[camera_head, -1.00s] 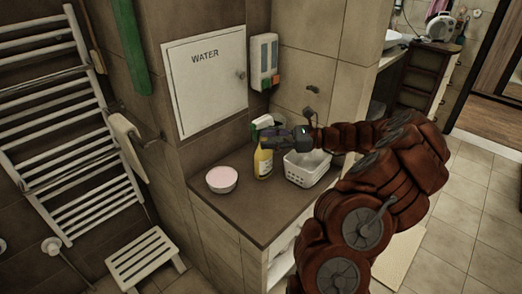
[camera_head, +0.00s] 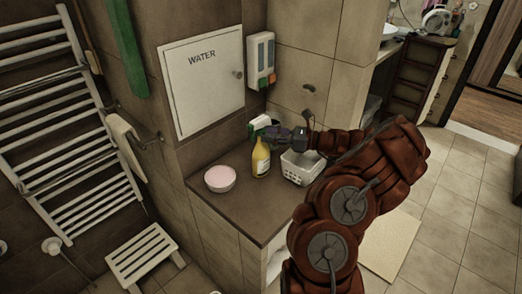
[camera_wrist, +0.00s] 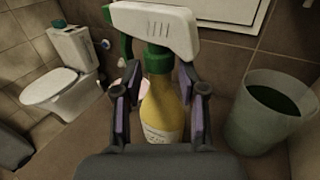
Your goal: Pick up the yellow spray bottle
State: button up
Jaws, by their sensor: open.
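The yellow spray bottle (camera_head: 261,158) stands upright on the brown counter (camera_head: 240,212), with a white and green spray head. In the wrist view the bottle (camera_wrist: 162,110) stands between the two fingers of my gripper (camera_wrist: 160,110), its white head rising above them. The fingers are open, one on each side of the yellow body. A gap shows at the left finger; whether the right finger touches cannot be told. In the head view my gripper (camera_head: 277,136) reaches in from the right at the height of the bottle's neck.
A bowl with pink contents (camera_head: 220,179) stands left of the bottle. A white basket (camera_head: 300,168) stands to the right, under my arm. A dispenser (camera_head: 261,60) and a WATER panel (camera_head: 203,84) are on the wall behind. A white stool (camera_head: 145,256) stands on the floor.

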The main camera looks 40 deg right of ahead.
jog(key=shift+x, duration=0.95)
grip_shut()
